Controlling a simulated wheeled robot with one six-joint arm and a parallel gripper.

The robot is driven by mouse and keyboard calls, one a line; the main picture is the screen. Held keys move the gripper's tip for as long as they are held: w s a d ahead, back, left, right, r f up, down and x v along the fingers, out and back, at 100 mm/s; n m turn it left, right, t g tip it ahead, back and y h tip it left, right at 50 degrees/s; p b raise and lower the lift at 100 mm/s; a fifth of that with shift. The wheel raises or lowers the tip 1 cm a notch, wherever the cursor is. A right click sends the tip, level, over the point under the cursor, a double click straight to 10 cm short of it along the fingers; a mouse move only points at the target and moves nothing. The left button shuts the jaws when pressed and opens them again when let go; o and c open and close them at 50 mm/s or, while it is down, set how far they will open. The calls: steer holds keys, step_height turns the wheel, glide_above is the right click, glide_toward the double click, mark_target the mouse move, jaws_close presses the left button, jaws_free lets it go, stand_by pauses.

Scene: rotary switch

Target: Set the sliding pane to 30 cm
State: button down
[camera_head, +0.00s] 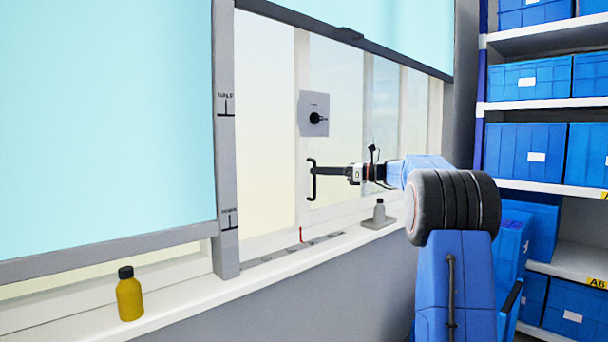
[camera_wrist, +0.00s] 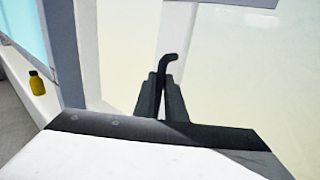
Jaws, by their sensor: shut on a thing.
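The sliding pane (camera_head: 337,75) is a clear window panel with a light frame on its left side. Its black handle (camera_head: 312,186) is a vertical bar on that frame. My gripper (camera_head: 315,171) reaches in from the right and is shut on the handle. In the wrist view the handle (camera_wrist: 168,62) rises with a bent top end between the two dark fingers of my gripper (camera_wrist: 162,95). A scale with dark marks and a red mark (camera_head: 301,235) runs along the sill below; its figures are too small to read.
A grey box with a black rotary knob (camera_head: 317,118) sits above the handle. A grey post (camera_head: 226,160) stands left of the opening. Shelves with blue boxes (camera_head: 530,150) are at right.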

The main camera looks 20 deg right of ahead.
steer(key=shift+w+d, duration=0.25)
steer(key=shift+d, duration=0.55)
steer(key=shift+w+d, duration=0.25)
steer(key=shift+d, duration=0.55)
steer(key=c, duration=1.8)
jaws_free()
steer(key=v, duration=1.7)
steer(key=shift+s+d+f, duration=0.1)
steer(key=shift+s+d, duration=0.05)
steer(key=shift+s, duration=0.05)
